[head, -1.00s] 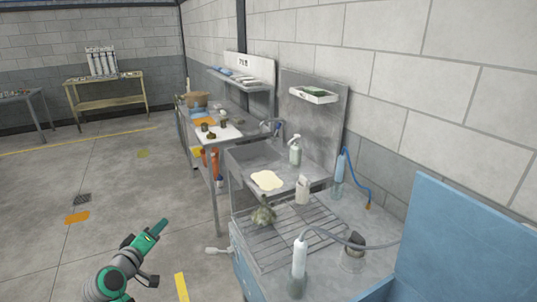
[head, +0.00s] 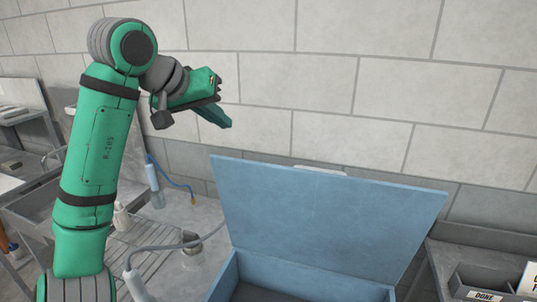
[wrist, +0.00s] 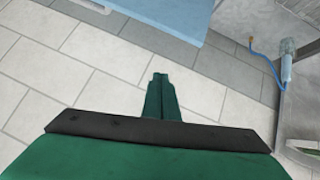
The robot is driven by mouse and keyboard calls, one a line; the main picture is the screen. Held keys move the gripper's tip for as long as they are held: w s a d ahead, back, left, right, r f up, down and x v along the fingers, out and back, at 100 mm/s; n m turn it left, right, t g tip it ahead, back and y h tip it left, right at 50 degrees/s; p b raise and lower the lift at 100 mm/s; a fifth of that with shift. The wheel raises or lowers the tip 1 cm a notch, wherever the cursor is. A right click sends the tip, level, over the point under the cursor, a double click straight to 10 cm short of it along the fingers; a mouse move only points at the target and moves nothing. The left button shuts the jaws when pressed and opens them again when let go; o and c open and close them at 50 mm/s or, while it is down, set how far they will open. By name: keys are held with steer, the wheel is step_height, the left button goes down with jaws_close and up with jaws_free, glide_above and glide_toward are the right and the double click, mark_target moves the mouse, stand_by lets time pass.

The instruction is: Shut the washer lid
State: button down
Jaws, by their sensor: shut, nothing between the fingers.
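The washer lid (head: 325,215) is a blue panel standing raised, tilted up at the back of the blue washer (head: 300,283). The washer's dark interior shows below it. A pale handle (head: 320,170) sits at the lid's top edge. My gripper (head: 222,120) is up in the air, left of and higher than the lid, apart from it. Its green fingers are shut and empty. In the wrist view, the fingers (wrist: 160,85) are together and part of the blue lid (wrist: 165,18) shows at the top with its pale handle.
A wire drain rack (head: 145,245) and a hose-fed bottle (head: 137,285) stand left of the washer. A blue-hosed bottle (head: 154,180) is by the wall. The block wall is close behind the lid.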

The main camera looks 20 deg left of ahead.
mark_target(278, 167)
steer(key=d+r+m+g+y, duration=0.2)
steer(key=d+g, duration=0.2)
steer(key=d, duration=0.9)
steer(key=x, duration=1)
steer(key=shift+s+f, duration=0.15)
steer(key=shift+s, duration=2.05)
steer(key=shift+f+t, duration=0.1)
steer(key=shift+t, duration=0.2)
